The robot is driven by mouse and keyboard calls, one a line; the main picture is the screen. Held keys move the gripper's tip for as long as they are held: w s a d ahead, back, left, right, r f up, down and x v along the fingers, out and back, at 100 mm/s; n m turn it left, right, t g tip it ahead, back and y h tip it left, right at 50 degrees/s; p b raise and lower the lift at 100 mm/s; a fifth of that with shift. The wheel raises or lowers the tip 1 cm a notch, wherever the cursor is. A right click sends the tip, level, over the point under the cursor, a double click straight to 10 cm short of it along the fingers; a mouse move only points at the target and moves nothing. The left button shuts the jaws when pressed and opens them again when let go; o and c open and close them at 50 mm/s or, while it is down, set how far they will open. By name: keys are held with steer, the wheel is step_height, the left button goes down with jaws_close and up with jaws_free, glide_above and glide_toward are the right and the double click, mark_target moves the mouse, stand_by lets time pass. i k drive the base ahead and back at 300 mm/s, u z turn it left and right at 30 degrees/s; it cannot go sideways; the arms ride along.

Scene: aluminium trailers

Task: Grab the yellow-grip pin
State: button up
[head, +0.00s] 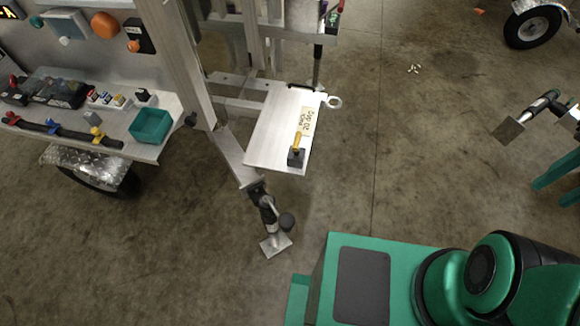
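A small yellow-handled item (296,142) stands upright in a black block (296,158) on a bare metal plate (272,130), beside a paper label (306,121) whose writing I cannot read surely. Another yellow grip (96,131) shows at the right end of a dark strip on the trailer shelf at left, in line with a blue grip (52,125) and a red one (10,117). The shafts below these grips are too small or hidden to make out. My gripper is out of view; only my green and black arm and base show at bottom right.
A teal bin (151,125) stands on the shelf (135,150) near its right edge. A trailer jack (268,215) with a square foot reaches the floor below the plate. Another jack (528,118) is at right. The concrete floor between is mostly clear.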

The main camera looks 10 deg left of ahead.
mark_target(295, 147)
steer(key=u, duration=0.15)
steer(key=k, duration=0.1)
steer(key=u, duration=2.65)
steer(key=k, duration=1.05)
steer(key=z, duration=1.4)
steer(key=i, duration=1)
